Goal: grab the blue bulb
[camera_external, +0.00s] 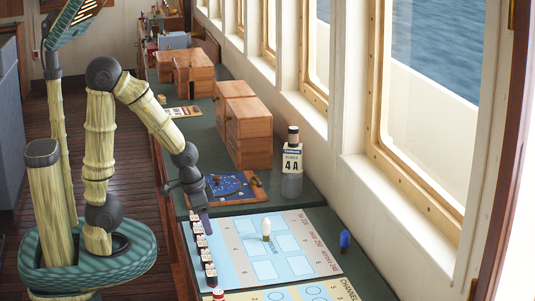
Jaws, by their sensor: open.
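A small blue bulb (344,240) stands on the dark green counter, at the right edge of the light blue chart (240,262), near the window side.
A white bulb (266,230) stands on the chart between my gripper and the blue bulb.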

